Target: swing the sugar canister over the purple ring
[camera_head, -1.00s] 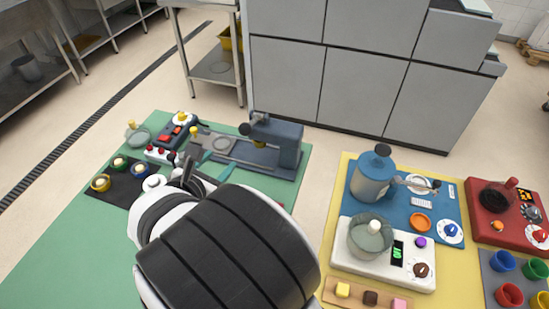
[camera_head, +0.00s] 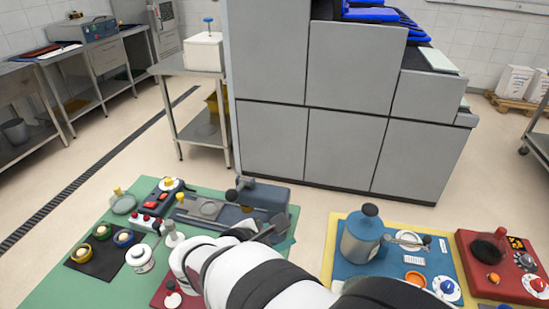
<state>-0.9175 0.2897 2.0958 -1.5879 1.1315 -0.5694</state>
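A grey canister (camera_head: 361,240) with a blue lid and round knob stands upright on the blue board (camera_head: 388,270) at the right; I take it for the sugar canister. An arm with a dark knob (camera_head: 426,239) reaches right from it, over a white ring-shaped mark. An orange round piece (camera_head: 415,279) lies in front. I cannot make out a purple ring. My gripper (camera_head: 276,232) is left of the canister and apart from it, beside the grey-blue machine on the green mat. Its dark fingers are seen edge-on, so their opening is unclear.
The grey-blue machine (camera_head: 262,194) and a red-button box (camera_head: 164,192) stand on the green mat (camera_head: 52,287). A white lidded jar (camera_head: 139,258) is left of my arm. A red unit (camera_head: 488,268) is right of the blue board. Steel cabinets (camera_head: 345,145) stand behind.

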